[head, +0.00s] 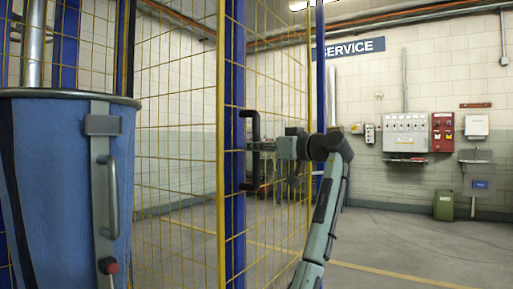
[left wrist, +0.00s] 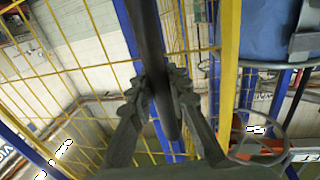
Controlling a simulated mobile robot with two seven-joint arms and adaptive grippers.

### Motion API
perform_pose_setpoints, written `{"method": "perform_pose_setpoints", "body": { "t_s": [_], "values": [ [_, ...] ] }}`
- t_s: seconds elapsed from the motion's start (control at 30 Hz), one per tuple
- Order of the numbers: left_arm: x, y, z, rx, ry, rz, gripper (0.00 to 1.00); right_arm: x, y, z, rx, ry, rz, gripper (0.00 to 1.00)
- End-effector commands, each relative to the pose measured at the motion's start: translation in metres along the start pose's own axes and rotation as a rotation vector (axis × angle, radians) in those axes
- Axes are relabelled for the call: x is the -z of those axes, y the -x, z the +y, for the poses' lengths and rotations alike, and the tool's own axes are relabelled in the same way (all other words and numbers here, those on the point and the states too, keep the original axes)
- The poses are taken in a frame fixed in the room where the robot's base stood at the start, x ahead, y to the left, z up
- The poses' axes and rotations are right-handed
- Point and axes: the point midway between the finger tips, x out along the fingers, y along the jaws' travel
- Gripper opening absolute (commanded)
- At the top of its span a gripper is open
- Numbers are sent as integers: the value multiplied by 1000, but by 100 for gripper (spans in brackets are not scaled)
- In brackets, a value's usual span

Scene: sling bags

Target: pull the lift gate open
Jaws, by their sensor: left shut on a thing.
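The lift gate is a yellow wire-mesh panel (head: 280,75) with yellow and blue uprights, in the middle of the head view. Its black upright handle (head: 256,124) stands out beside the blue upright. My left gripper (head: 262,147) reaches it from the right and is shut on the middle of the handle. In the left wrist view the two fingers (left wrist: 160,95) close on either side of the dark handle bar (left wrist: 148,35), with yellow mesh behind. Whether the gate stands ajar I cannot tell. My right gripper is not in view.
A large blue bag-like container (head: 60,190) with a grey rim and handle stands close at the left. Another mesh panel (head: 175,110) runs behind it. Grey floor (head: 400,245) lies open at the right, before wall boxes and a green bin (head: 443,205).

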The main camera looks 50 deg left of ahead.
Motion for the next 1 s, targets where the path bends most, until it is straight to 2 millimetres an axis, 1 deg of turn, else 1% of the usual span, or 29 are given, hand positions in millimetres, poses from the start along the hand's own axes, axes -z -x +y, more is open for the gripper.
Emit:
{"method": "perform_pose_setpoints", "body": {
  "t_s": [0.37, 0.4, 0.57, 0.6, 0.87, 0.97, 1.0],
  "values": [
    [0, 1, 0, -1, -2, 1, 0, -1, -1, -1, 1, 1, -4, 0],
    [0, 1, 0, -1, -1, 0, 18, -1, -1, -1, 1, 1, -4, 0],
    [0, 0, 0, 0, -1, 0, 38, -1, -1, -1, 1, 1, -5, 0],
    [0, 0, 0, 0, -1, 0, 39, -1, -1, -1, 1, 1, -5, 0],
    [0, 1, 0, 0, -1, -1, 39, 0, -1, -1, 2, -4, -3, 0],
    [0, 7, 0, -1, -1, -1, 39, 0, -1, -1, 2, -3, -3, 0],
    [0, 12, 1, -2, -1, -1, 39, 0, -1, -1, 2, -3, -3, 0]
  ]
}}
